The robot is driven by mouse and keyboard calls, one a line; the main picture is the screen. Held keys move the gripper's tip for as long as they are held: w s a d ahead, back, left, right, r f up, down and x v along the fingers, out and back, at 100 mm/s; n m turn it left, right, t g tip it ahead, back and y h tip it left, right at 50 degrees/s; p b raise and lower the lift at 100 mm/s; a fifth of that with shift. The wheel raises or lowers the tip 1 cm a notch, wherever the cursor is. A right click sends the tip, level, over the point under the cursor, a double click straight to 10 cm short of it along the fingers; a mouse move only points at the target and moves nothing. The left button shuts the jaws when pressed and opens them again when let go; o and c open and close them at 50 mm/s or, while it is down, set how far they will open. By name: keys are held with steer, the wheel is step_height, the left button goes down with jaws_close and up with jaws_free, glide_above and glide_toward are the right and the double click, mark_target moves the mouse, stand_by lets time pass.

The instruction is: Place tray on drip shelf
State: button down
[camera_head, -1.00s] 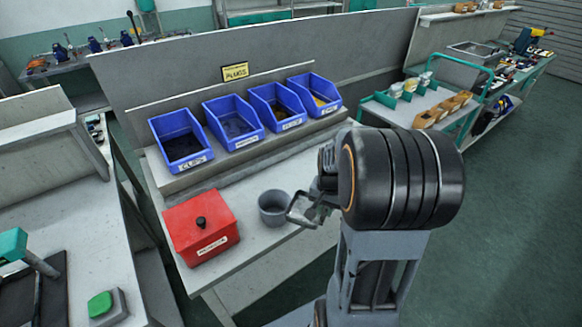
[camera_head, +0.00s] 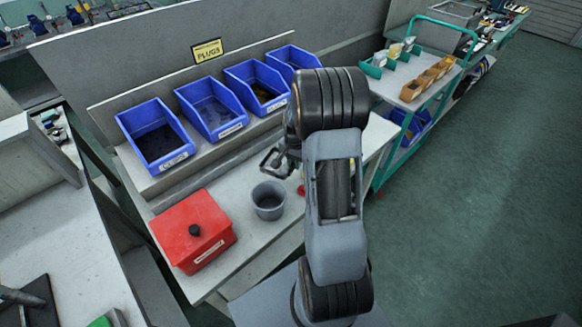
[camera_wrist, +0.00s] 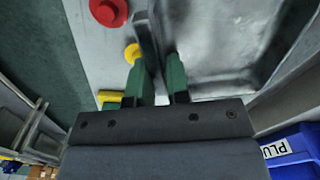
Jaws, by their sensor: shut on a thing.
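My gripper (camera_wrist: 158,75) has green fingers in the wrist view, closed on a thin grey wall. This wall appears to be the rim of a grey metal tray (camera_wrist: 215,35), whose floor and far side spread to the right. In the head view my gripper (camera_head: 276,160) is over the workbench, just behind a grey cup (camera_head: 268,208). Nothing in view is clearly marked as the drip shelf.
Blue bins (camera_head: 157,172) stand on a raised ledge under a PLUGS sign (camera_head: 207,51). A red lidded box (camera_head: 192,232) is left of the cup. A red round knob (camera_wrist: 108,10) and yellow piece (camera_wrist: 132,53) lie near my fingers. A green trolley (camera_head: 378,183) stands right.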

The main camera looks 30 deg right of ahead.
steer(key=shift+w+d+f, duration=0.1)
steer(key=shift+w+f, duration=1.15)
steer(key=shift+f, duration=0.25)
steer(key=shift+f+p, duration=0.6)
steer(key=shift+f, duration=0.95)
steer(key=shift+f, duration=0.15)
steer(key=c, duration=1.1)
jaws_free()
